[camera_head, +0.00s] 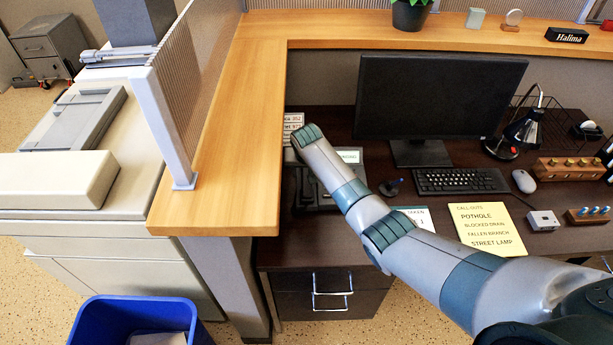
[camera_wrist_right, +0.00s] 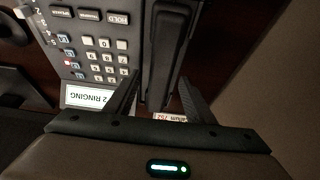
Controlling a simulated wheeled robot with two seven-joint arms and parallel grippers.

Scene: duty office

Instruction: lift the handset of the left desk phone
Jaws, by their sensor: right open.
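The desk phone (camera_head: 318,200) stands on the dark desk at the left end, mostly hidden by my right arm in the head view. In the right wrist view its grey body (camera_wrist_right: 70,40) shows keys and a small screen reading "2 RINGING". Its black handset (camera_wrist_right: 170,40) lies lengthwise along one side of the keypad and looks seated on the phone. My right gripper (camera_wrist_right: 159,76) is open, with one finger on each side of the handset's near end; whether they touch it cannot be told. In the head view the fingertips are hidden behind my wrist. My left gripper is out of view.
A wooden ledge and partition (camera_head: 230,200) rise close to the left of the phone. A monitor (camera_head: 435,95), keyboard (camera_head: 462,181) and yellow call-outs sheet (camera_head: 487,228) lie to the right. A small stamp (camera_head: 391,187) stands by my forearm. A blue bin (camera_head: 140,310) is below left.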

